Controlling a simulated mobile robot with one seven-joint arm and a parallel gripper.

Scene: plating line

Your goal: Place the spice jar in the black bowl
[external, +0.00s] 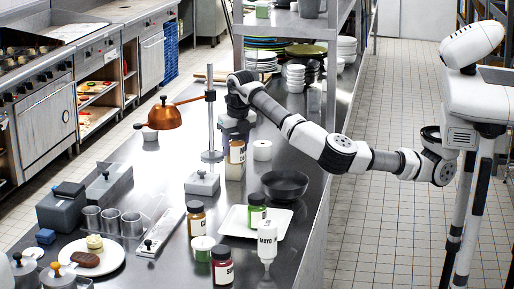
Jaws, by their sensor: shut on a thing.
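My gripper (236,138) is shut on a spice jar (237,152) with orange-brown contents and a white label. The jar is upright, and its top is hidden between the fingers. It is just above or touching a small beige block-like thing (235,172); I cannot tell which. The black bowl (285,188) is on the steel counter, to the right of and nearer the camera than the held jar. The bowl looks empty.
A white tray (233,224) with a green jar (257,214) lies in front of the bowl. Near it stand an amber jar (196,220), a red jar (222,270) and a white squeeze bottle (267,243). A copper heat lamp (164,114) stands left of my gripper.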

